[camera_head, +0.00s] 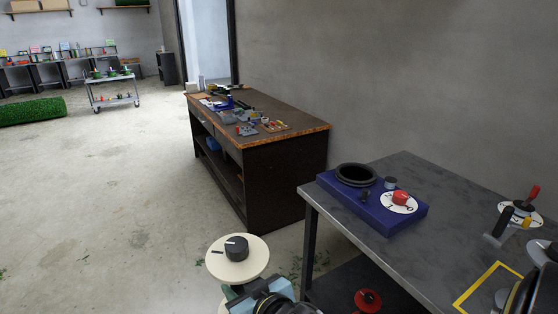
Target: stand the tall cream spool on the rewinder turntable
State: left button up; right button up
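The tall cream spool (258,250) is upright at the bottom centre, with a black hub on its top flange. Part of its lower flange shows at the bottom edge. My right gripper (233,292) reaches in from the lower right between the flanges and appears shut on the core. The fingertips are mostly hidden by the top flange. The spool is left of the grey table, apart from it. The rewinder (405,224) is a blue box at that table's far left corner. Its round black turntable (356,175) is empty. My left gripper is not in view.
The grey table (450,190) also bears a red knob on a white dial (399,200), a lever device (508,222) and a yellow-outlined area (487,287). A red round part (367,300) shows below its front edge. A brown workbench (285,155) stands behind; open floor lies left.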

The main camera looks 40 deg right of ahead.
aim_at(356, 173)
jog(key=z, duration=0.05)
jog(key=i, duration=1.6)
jog(key=z, duration=1.4)
jog(key=i, duration=0.75)
jog(key=z, duration=0.75)
jog(key=i, duration=0.5)
